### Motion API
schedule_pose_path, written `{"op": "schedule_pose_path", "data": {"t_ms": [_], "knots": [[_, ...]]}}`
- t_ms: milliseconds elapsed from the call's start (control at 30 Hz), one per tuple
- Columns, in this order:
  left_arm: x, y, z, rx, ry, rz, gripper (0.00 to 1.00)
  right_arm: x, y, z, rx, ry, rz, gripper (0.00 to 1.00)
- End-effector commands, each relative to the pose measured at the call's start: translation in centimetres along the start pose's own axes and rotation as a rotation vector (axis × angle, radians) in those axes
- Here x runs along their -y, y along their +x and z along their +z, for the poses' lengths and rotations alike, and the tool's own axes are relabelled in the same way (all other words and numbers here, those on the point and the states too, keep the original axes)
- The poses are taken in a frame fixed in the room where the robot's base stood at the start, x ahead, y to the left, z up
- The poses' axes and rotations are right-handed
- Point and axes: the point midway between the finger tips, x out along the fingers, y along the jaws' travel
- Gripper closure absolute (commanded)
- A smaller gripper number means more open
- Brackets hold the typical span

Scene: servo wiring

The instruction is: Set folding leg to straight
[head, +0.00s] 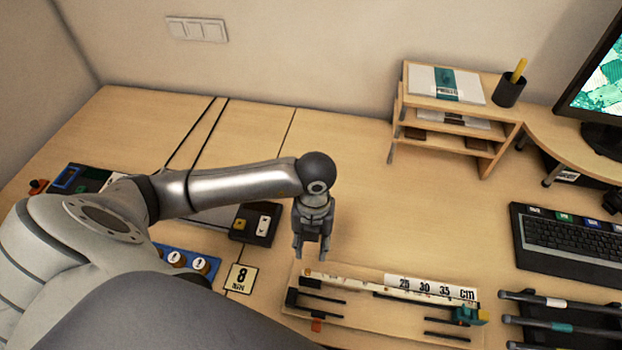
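I cannot tell for sure which part is the folding leg. A wooden board (372,330) lies on the table at the lower middle, with a white scale strip (430,288) marked in cm along its back. Several thin black bars (322,297) lie on the board, with a teal and yellow piece (470,314) at its right end and a small orange piece (316,325) at its front. My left gripper (312,252) points down behind the board's left end, its two fingers apart with nothing visible between them. My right gripper is out of view.
A black box (254,225) and a card with an 8 (241,278) are left of the gripper. A rack of dark bars (560,328) and a keyboard (568,240) are at the right. A wooden shelf (455,120) stands behind. The table between is clear.

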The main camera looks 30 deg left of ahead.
Motion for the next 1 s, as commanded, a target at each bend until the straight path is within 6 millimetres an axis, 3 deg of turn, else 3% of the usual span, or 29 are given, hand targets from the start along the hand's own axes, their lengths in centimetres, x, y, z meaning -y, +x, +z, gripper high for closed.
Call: {"op": "schedule_pose_path", "data": {"t_ms": [100,333,1000], "knots": [[0.1,-2.6,0.1,0.005,0.000,-0.003,0.65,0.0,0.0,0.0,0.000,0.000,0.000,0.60],[0.0,-5.7,0.0,0.001,0.000,-0.001,0.65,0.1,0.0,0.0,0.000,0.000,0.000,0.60],[0.0,-6.5,0.0,0.000,0.000,0.000,0.65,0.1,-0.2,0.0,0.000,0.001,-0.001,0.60]]}}
